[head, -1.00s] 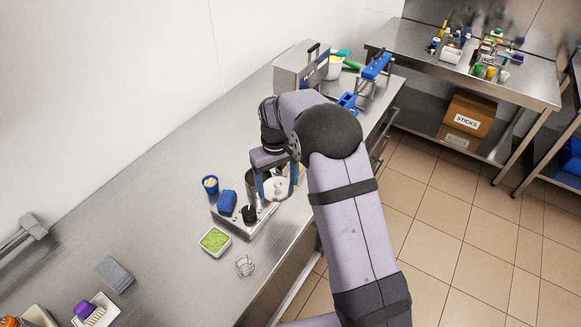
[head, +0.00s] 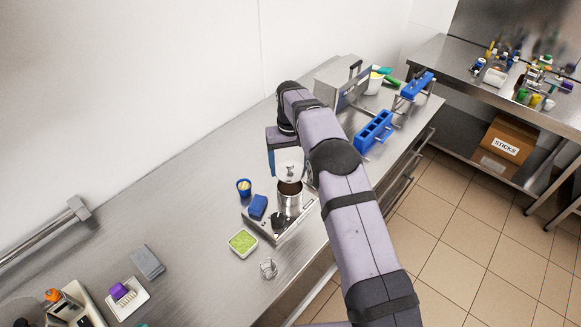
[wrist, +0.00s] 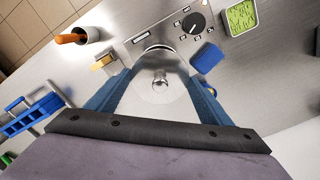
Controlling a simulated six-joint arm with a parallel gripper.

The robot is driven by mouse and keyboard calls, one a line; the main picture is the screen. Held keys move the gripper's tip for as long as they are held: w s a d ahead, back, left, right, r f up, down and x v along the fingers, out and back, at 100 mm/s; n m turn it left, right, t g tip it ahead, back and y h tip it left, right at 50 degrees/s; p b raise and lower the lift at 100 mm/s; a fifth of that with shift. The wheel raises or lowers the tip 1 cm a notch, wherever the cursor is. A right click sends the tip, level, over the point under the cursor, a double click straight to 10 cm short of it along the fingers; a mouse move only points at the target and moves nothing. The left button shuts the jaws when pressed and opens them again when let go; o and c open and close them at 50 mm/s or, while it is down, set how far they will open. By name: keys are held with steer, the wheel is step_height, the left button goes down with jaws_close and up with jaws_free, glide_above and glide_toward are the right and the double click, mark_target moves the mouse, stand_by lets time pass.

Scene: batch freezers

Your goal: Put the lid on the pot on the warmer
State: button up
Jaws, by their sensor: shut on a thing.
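My gripper (head: 287,165) is shut on the lid (head: 290,166), a pale round disc with a small knob. In the wrist view the lid (wrist: 160,100) lies between my two blue fingers (wrist: 160,82), its knob facing the camera. The steel pot (head: 290,198) stands on the warmer (head: 290,232), its dark open mouth showing. The lid is above the pot, apart from it, and looks tilted in the head view. In the wrist view the lid hides most of the pot (wrist: 158,49). The warmer's black dial also shows in the wrist view (wrist: 195,22).
A blue cup (head: 244,187), a green-filled tray (head: 243,242) and a clear glass (head: 268,268) stand close by. A cup with an orange handle (wrist: 85,37) shows in the wrist view.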

steer(key=shift+f, duration=0.1)
steer(key=shift+f, duration=0.8)
steer(key=shift+f+b, duration=1.1)
steer(key=shift+f, duration=0.95)
steer(key=shift+f+b, duration=0.3)
steer(key=shift+f, duration=0.1)
stand_by(0.5)
steer(key=o, duration=1.2)
steer(key=shift+c, duration=0.2)
steer(key=shift+o, duration=0.5)
steer(key=shift+r, duration=0.1)
